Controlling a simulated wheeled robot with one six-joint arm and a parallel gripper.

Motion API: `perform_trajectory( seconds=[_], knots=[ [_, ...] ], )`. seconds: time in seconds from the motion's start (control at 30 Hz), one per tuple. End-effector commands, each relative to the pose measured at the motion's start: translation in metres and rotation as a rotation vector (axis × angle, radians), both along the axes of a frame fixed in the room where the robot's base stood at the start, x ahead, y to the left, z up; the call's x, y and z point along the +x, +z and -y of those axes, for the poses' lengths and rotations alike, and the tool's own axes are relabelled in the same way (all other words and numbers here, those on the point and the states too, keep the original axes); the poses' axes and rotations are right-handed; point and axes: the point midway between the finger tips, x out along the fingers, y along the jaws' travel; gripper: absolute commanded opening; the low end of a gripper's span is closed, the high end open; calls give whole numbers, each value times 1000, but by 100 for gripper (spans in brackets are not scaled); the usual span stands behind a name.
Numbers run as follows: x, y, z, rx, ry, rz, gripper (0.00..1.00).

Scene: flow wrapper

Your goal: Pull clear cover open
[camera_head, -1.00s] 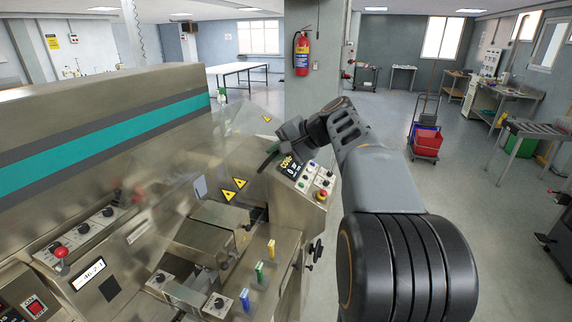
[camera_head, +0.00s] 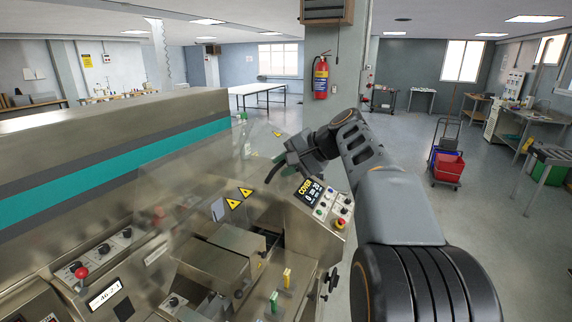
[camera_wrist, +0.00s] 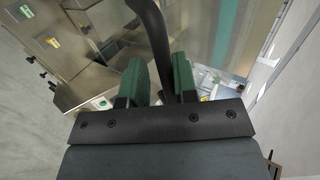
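The clear cover (camera_head: 172,190) is a tilted transparent panel over the front of the steel wrapping machine, below its teal stripe. Warning triangles show on or through it. A dark curved handle (camera_head: 272,172) sits at its right end, near the control panel. My gripper (camera_head: 284,160) is at this handle. In the wrist view the black handle (camera_wrist: 154,30) runs between the two green fingers of my gripper (camera_wrist: 160,78). The handle is close to the right finger, and a narrow gap seems to show on the left. The fingers look apart, around the handle; firm contact is not visible.
The control panel (camera_head: 322,200) with a screen and knobs is just below my gripper. The machine body (camera_head: 60,165) fills the left side. A red-and-blue cleaning cart (camera_head: 447,166) stands on open floor at the right. A fire extinguisher (camera_head: 320,77) hangs on a pillar behind.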

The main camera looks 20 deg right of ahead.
Motion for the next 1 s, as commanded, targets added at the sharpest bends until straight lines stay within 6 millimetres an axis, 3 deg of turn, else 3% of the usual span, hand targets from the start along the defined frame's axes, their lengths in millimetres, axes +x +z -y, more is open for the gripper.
perform_trajectory(
  seconds=[0.1, 0.53, 1.0],
  knots=[
    [0, 0, 0, 0, -1, 0, 37],
    [-7, 6, 7, 0, -4, 1, 37],
    [-62, 58, 57, 0, -5, 2, 37]
  ],
)
